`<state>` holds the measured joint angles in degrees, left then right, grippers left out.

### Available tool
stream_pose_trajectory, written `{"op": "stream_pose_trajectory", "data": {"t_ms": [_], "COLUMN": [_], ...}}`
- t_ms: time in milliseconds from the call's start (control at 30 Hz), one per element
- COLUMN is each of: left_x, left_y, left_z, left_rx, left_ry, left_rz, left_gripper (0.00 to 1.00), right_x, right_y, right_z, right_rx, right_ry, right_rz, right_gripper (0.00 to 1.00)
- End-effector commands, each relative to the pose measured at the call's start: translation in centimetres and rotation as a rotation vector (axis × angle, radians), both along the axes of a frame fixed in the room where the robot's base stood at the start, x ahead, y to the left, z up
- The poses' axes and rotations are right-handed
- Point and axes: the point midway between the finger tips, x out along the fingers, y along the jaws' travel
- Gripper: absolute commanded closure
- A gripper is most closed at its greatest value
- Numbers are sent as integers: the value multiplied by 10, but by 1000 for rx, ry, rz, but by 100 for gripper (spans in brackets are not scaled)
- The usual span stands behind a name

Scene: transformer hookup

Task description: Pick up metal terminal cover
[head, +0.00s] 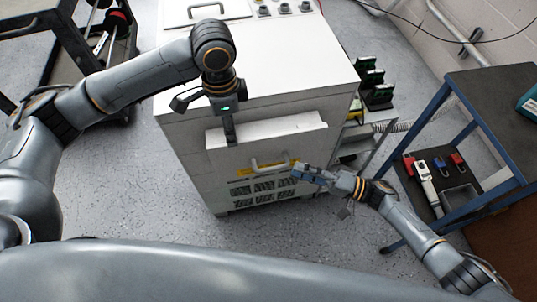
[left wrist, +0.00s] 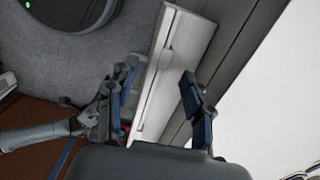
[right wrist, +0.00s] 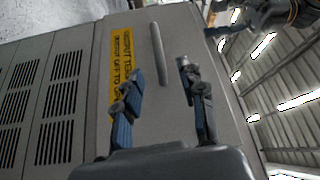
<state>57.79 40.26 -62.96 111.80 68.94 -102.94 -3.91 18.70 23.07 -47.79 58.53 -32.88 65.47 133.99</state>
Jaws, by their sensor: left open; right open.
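A pale metal cover (head: 268,132), box-shaped, juts out from the upper front of the white transformer cabinet. It shows as a long light strip in the left wrist view (left wrist: 178,62). My left gripper (head: 229,138) points down at its left part, jaws open, with the strip between the fingers in the left wrist view; contact cannot be told. Below the cover is a bar handle (head: 274,164) beside a yellow label (right wrist: 122,62). My right gripper (head: 303,172) is open at the handle's right end. In the right wrist view the handle (right wrist: 158,54) lies between and beyond its fingertips.
The cabinet (head: 185,150) has vent slots (right wrist: 55,143) low on its front. A blue-framed cart (head: 452,90) with tools stands at the right, and a dark cart (head: 110,45) at the upper left. Grey floor (head: 130,190) is clear left of the cabinet.

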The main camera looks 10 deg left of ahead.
Motion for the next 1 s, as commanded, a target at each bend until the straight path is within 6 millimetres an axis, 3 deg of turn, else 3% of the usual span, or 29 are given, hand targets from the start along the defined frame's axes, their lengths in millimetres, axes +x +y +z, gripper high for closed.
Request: {"op": "stream_pose_trajectory", "data": {"t_ms": [100,300,700,767,900,1000], "left_x": [-1,0,0,0,0,0], "left_y": [0,0,0,0,0,0], "left_z": [-22,-44,-50,-50,-50,-50], "left_rx": [1,0,-1,-1,-1,-1], "left_ry": [3,0,-1,-1,-1,-1], "left_rz": [1,1,0,0,0,0], "left_gripper": [49,49,49,57,86,100], "right_x": [3,5,6,6,6,6], "right_y": [22,44,50,50,50,50], "right_z": [3,4,5,5,5,5], "right_rx": [3,1,-1,-1,-1,-1], "right_ry": [-1,0,0,0,0,-1], "right_rz": [0,0,-1,-1,-1,-1], "right_gripper": [60,60,60,68,96,100]}}
